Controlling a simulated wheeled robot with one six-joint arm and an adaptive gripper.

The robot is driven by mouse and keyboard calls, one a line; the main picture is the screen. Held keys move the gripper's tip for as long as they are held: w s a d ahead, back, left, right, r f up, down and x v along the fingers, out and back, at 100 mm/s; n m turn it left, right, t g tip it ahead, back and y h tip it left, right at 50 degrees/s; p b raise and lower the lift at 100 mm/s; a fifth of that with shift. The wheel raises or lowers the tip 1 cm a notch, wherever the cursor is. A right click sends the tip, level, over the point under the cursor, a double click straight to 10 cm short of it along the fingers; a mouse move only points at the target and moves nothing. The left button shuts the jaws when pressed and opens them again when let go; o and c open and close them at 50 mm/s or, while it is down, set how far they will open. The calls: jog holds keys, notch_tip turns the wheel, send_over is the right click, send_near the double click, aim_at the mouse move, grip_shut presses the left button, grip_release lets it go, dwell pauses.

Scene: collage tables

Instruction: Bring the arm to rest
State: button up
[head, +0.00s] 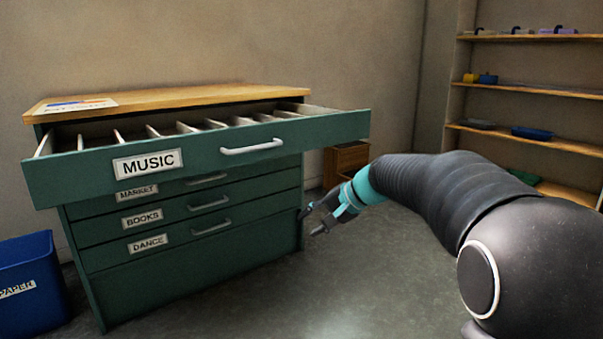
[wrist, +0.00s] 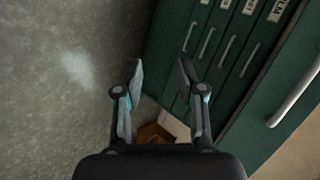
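My gripper (head: 315,222) is at the end of my arm, which reaches in from the right in the head view. It is beside the right front edge of the green drawer cabinet (head: 180,262), below the level of the open drawer. In the wrist view my gripper (wrist: 161,75) has its two fingers apart with nothing between them. The top drawer, labelled MUSIC (head: 205,160), is pulled out, and dividers stand inside it. The cabinet also shows in the wrist view (wrist: 235,100), to the right of the fingers. I cannot tell whether my gripper touches the cabinet.
The MARKET, BOOKS and DANCE drawers are shut. A blue PAPER bin (head: 30,290) stands at the left. A brown wooden box (head: 345,160) is behind the gripper. Wall shelves (head: 530,90) with small items are at the right. The grey floor (head: 370,285) in front is clear.

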jog(key=s+d+n+h+p, duration=0.1)
jog(key=s+d, duration=0.3)
jog(key=s, duration=0.7)
jog(key=s+d+r+n+h+p, duration=0.1)
jog(key=s+d+h+p, duration=0.3)
jog(key=s, duration=0.8)
jog(key=s+d+n+h+p, duration=0.3)
jog(key=s+d, duration=0.2)
jog(key=s, duration=0.7)
jog(key=shift+r+t, duration=0.15)
jog(key=shift+t, duration=0.15)
